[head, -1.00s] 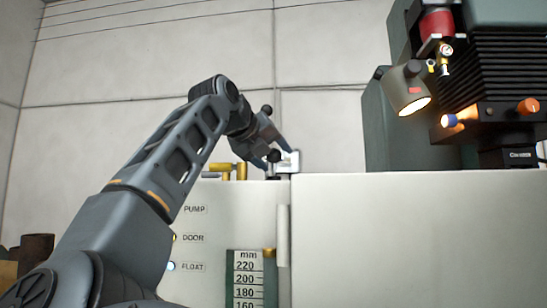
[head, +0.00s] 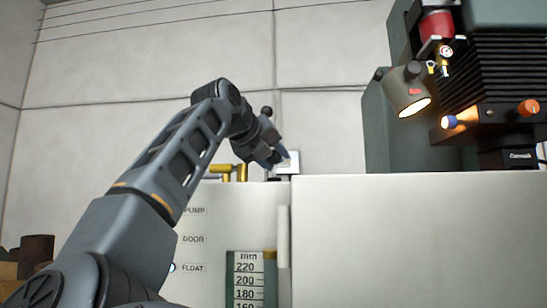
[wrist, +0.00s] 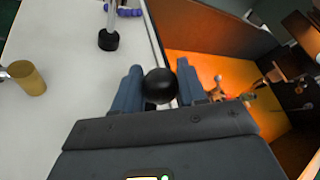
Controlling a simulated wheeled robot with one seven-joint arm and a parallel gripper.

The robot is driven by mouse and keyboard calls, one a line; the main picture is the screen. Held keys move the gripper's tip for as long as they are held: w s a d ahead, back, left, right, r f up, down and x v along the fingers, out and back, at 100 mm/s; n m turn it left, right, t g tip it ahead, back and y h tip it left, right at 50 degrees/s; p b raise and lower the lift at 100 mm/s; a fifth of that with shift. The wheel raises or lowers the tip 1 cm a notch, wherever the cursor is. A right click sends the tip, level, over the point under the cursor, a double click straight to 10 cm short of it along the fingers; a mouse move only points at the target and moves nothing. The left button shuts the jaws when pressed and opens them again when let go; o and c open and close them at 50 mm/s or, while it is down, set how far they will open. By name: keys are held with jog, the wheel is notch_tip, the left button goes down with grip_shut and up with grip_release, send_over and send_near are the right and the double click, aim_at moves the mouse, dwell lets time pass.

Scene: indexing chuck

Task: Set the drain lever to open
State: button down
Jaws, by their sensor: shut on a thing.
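My gripper (head: 279,158) is above the top edge of the white cabinet in the head view. In the wrist view my gripper (wrist: 158,76) has its two blue-grey fingers on either side of a black ball knob (wrist: 160,88) and is shut on it. The knob appears to be the end of the drain lever; no label on it can be read. The lever's shaft and its pivot are hidden below the knob. In the head view the fingers hide the knob.
The white cabinet (head: 420,230) has a level scale (head: 247,280) on its front. Yellow piping (head: 228,171) stands left of my gripper. In the wrist view a post with a black foot (wrist: 108,40) and a brass cylinder (wrist: 28,79) stand left, and an orange-lit recess (wrist: 215,70) lies right.

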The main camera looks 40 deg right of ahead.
jog(key=shift+r, duration=0.1)
notch_tip(320, 180, up, 6)
jog(key=p, duration=0.4)
jog(key=shift+f+p, duration=0.2)
jog(key=shift+p, duration=0.1)
jog(key=shift+a, duration=0.1)
jog(key=c, duration=0.7)
grip_release()
jog(key=shift+f, duration=0.1)
jog(key=v, duration=0.7)
jog(key=shift+a, duration=0.35)
jog(key=shift+s, duration=0.1)
